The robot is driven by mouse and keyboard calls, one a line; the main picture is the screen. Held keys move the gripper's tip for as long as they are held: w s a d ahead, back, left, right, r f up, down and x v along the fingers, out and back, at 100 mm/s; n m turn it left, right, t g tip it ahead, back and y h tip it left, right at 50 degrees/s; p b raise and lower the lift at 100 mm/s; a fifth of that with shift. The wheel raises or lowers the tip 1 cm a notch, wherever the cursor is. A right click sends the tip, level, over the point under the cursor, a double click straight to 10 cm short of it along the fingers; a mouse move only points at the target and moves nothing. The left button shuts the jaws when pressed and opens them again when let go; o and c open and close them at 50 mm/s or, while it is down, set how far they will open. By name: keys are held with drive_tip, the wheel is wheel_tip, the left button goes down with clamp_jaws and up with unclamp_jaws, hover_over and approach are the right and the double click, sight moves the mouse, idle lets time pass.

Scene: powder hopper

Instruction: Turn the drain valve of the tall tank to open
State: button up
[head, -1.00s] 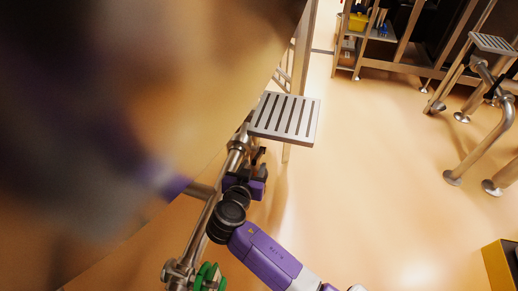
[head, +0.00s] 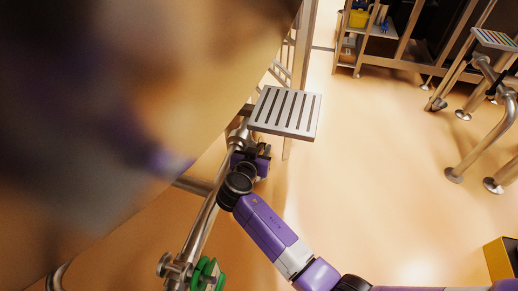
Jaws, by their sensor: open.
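A large, shiny steel surface (head: 130,90) fills the left side, blurred by reflections; it may be the tall tank, but I cannot tell. A steel pipe (head: 201,228) runs along its lower edge, with a fitting (head: 240,134) at its far end. My gripper (head: 262,150) is open beside that fitting, just below a slotted step. Its fingers are dark and small, and I cannot tell if they touch anything or surround a handle. A green valve handle (head: 206,273) sits on the near end of the pipe, apart from my gripper. No other valve handle shows clearly.
The slotted metal step (head: 287,112) overhangs just above my gripper. A shelf unit (head: 372,32) stands at the back. Steel pipe legs and another step (head: 494,40) stand at the right. A yellow box (head: 500,258) is at lower right. The middle floor is clear.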

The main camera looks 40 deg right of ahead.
drive_tip(key=shift+c, duration=0.4)
clamp_jaws()
drive_tip(key=shift+f, duration=0.1)
idle(0.8)
